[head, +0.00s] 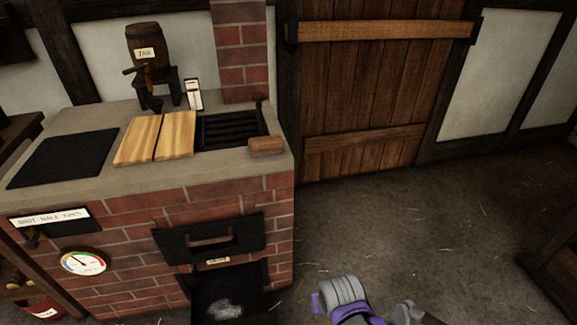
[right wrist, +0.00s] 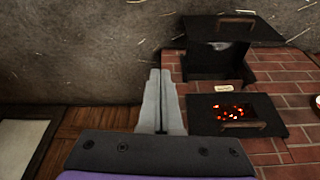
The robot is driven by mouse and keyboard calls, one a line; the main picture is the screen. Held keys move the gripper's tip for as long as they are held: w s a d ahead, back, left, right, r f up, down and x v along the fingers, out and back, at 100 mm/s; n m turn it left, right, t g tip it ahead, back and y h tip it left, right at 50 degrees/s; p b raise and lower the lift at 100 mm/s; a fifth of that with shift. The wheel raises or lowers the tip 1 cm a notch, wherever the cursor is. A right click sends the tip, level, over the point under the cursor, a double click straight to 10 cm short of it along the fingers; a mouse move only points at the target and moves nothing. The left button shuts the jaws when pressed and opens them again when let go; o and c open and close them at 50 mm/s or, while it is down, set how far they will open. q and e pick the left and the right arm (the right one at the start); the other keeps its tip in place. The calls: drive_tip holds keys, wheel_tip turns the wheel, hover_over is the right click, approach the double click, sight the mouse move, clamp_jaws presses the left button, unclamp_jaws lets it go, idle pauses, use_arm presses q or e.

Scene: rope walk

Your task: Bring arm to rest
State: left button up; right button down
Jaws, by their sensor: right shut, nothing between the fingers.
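My right gripper (right wrist: 157,98) reaches out from the bottom of the right wrist view. Its two grey fingers are together, with nothing between them. It points toward the floor and the lower front of the brick stove, apart from both as far as I can tell. A purple and grey part of my arm shows at the bottom edge of the head view, right of the stove. My right fingertips cannot be made out there. My left gripper is not in either view.
The brick stove (head: 130,277) fills the left. A black hatch (head: 208,238) is on its front, with an ash opening below. Embers (right wrist: 232,111) glow in the wrist view. Wooden boards (head: 157,137) and a keg (head: 148,47) stand on top. Floor (head: 420,220) before the door (head: 375,90) is clear.

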drive_tip(key=s+d+r+m+p, duration=0.1)
drive_tip(key=s+d+r, duration=0.1)
drive_tip(key=s+d, duration=0.45)
drive_tip(key=s+d+r, duration=0.3)
drive_tip(key=s, duration=0.6)
use_arm(q)
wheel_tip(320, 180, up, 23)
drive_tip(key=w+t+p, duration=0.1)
drive_tip(key=p, duration=1.8)
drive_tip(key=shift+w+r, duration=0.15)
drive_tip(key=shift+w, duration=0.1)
use_arm(e)
wheel_tip(320, 180, up, 22)
drive_tip(key=w+t, duration=0.1)
drive_tip(key=w, duration=0.1)
drive_tip(key=shift+a+t, duration=0.25)
drive_tip(key=shift+t, duration=0.05)
